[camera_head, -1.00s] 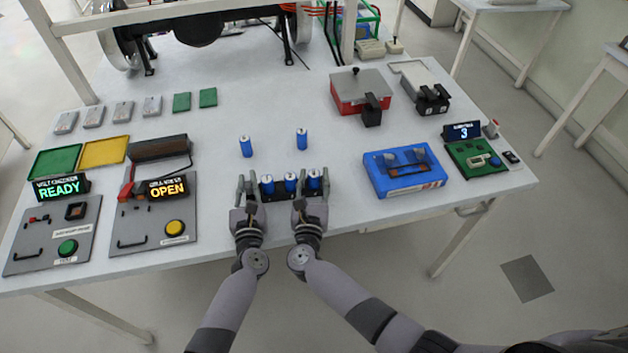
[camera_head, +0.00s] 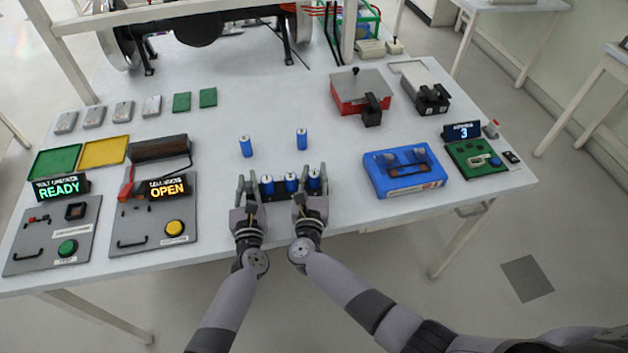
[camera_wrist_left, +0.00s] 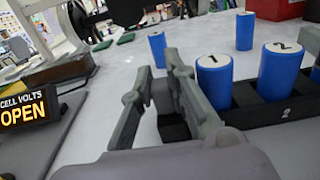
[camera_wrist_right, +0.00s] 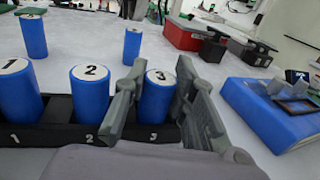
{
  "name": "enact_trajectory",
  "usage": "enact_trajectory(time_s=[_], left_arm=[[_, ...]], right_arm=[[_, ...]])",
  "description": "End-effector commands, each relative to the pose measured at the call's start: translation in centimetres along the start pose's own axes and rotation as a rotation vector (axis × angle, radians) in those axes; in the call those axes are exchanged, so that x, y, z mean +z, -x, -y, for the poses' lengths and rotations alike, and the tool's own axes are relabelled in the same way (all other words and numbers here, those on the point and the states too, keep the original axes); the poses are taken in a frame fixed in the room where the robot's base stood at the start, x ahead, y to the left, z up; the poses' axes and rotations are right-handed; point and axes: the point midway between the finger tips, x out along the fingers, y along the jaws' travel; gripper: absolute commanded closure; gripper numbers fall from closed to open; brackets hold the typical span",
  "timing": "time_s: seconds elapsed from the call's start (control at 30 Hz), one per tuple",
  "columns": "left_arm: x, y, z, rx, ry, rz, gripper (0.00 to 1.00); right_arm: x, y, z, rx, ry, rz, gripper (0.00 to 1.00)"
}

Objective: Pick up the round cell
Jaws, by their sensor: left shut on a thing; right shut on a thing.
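Three blue round cells with white numbered tops stand upright in a black rack (camera_wrist_right: 52,136): cell 1 (camera_wrist_right: 18,90), cell 2 (camera_wrist_right: 90,100) and cell 3 (camera_wrist_right: 156,100). My right gripper (camera_head: 314,178) has its fingers on either side of cell 3, shut on it; the cell is still upright in its slot. My left gripper (camera_head: 248,185) is at the rack's left end, beside cell 1. In the left wrist view, its fingers are closed around the dark end of the rack (camera_wrist_left: 172,125). Two more blue cells, left (camera_head: 246,146) and right (camera_head: 302,139), stand loose behind the rack.
A blue device (camera_head: 405,172) stands right of the rack. A red box (camera_head: 360,92) is at the back right. A panel with an "OPEN" display (camera_head: 167,190) and yellow button is to the left.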

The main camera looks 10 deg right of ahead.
Motion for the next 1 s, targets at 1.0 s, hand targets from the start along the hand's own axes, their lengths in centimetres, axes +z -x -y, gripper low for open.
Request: enact_trajectory(time_s=[1.0], left_arm=[[-0.1,0.0,0.0,-0.001,-0.002,-0.001,1.0]], right_arm=[[9.9,0.0,0.0,-0.001,-0.002,0.001,1.0]])
